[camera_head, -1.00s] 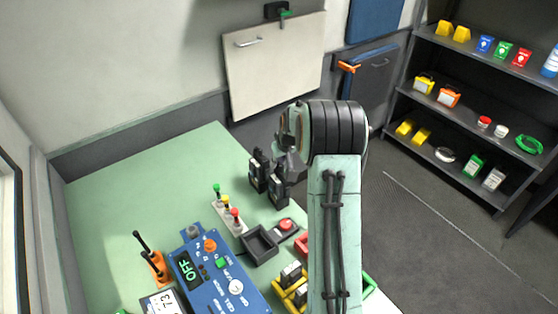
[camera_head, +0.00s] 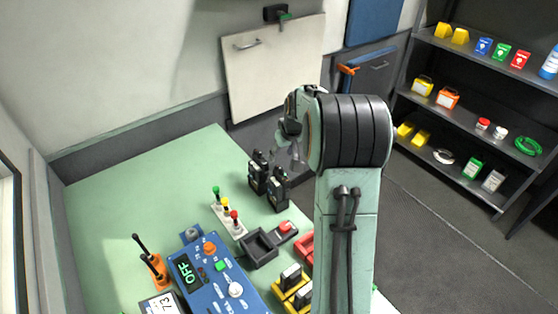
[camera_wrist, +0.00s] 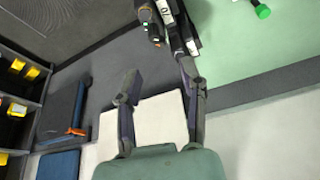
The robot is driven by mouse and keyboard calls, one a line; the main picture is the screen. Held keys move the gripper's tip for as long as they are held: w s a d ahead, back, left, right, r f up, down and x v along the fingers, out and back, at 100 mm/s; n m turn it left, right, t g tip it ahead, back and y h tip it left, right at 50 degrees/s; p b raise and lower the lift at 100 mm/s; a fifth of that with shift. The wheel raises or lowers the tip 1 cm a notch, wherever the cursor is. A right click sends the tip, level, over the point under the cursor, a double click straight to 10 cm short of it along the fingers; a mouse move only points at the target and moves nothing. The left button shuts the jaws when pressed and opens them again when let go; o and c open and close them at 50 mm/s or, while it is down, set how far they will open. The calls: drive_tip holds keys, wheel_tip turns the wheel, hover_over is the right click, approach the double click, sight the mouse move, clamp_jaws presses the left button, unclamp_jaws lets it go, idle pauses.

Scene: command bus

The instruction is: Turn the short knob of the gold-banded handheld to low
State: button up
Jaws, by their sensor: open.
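Two black handhelds stand upright side by side on the green tabletop, a rear-left one (camera_head: 258,172) and a front-right one (camera_head: 277,190). Each has short knobs on top. I cannot tell which has the gold band, nor where the knobs point. The handhelds also show at the top of the wrist view (camera_wrist: 172,25), partly cut off, beyond the fingertips. My gripper (camera_head: 291,147) is open and empty, above and just right of the handhelds, apart from them. In the wrist view my gripper (camera_wrist: 160,80) has its two fingers spread.
A block with green, yellow and red knobs (camera_head: 228,213), a black tray (camera_head: 259,248) and a blue console (camera_head: 215,285) reading OFF stand in front of the handhelds. A yellow rack (camera_head: 292,290) is near my arm. The back of the table is clear.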

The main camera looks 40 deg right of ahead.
drive_tip(key=v, duration=0.5)
drive_tip(key=shift+r, duration=0.2)
drive_tip(key=n+g+y, duration=0.1)
drive_tip(key=n+g, duration=0.2)
drive_tip(key=g, duration=0.1)
hover_over(277, 166)
drive_tip(key=f, duration=0.4)
drive_tip(key=shift+d, duration=0.4)
drive_tip(key=f, duration=0.7)
drive_tip(key=shift+a+f, duration=0.2)
drive_tip(key=shift+a, duration=0.15)
clamp_jaws()
